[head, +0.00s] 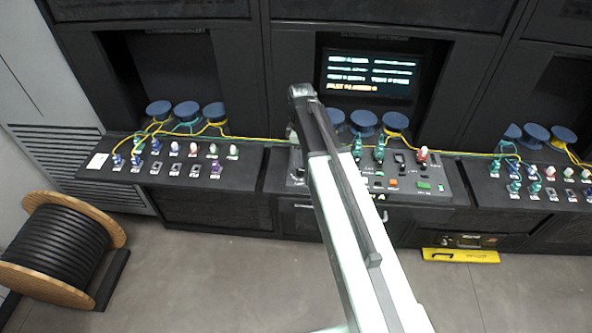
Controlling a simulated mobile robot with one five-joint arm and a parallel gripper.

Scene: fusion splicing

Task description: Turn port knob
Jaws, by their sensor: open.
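Knobs stand in rows on the black sloped consoles. On the middle console (455,190) there are teal knobs, one of them left of centre (357,152) and one beside it (379,153), and a red-and-white knob (421,155) farther right. The left console has several blue, white, red, green and purple knobs, such as the purple one (216,167). I cannot tell which is the port knob. My arm rises from the bottom across the middle console and hides part of its left side. My gripper cannot be made out; the arm's far end seems to hide it.
A lit screen (371,75) stands behind the middle console. Yellow and green cables run between blue spools (187,110) along the consoles. A cable drum (60,250) stands on the floor at left. A yellow-edged unit (461,256) lies low at right. The floor in front is clear.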

